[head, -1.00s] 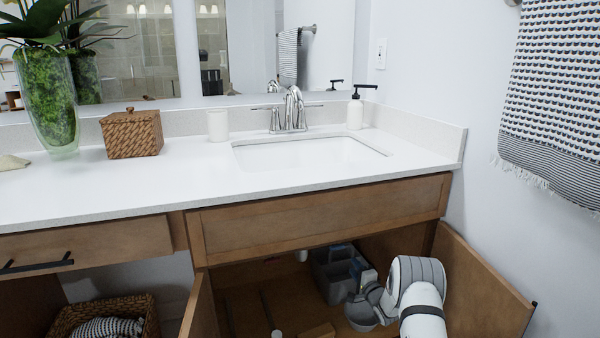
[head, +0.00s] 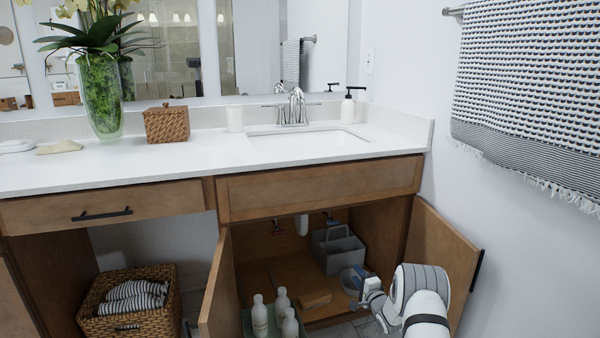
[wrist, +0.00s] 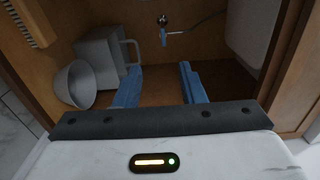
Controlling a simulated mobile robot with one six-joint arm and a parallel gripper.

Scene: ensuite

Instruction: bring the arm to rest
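My gripper (wrist: 158,82) is open, with its two blue fingers apart and nothing between them in the wrist view. In the head view my gripper and white arm are at the lower right, in front of the open sink cabinet (head: 262,275). The gripper is partly hidden there by my wrist. A grey caddy with a handle (head: 338,252) stands inside the cabinet, behind the gripper. It also shows at the upper left of the wrist view (wrist: 98,62), with a grey bowl (wrist: 74,86) beside it.
The cabinet's right door (head: 440,252) stands open beside my arm, and its left door (head: 216,290) is open too. A wicker basket (head: 128,322) is at left.

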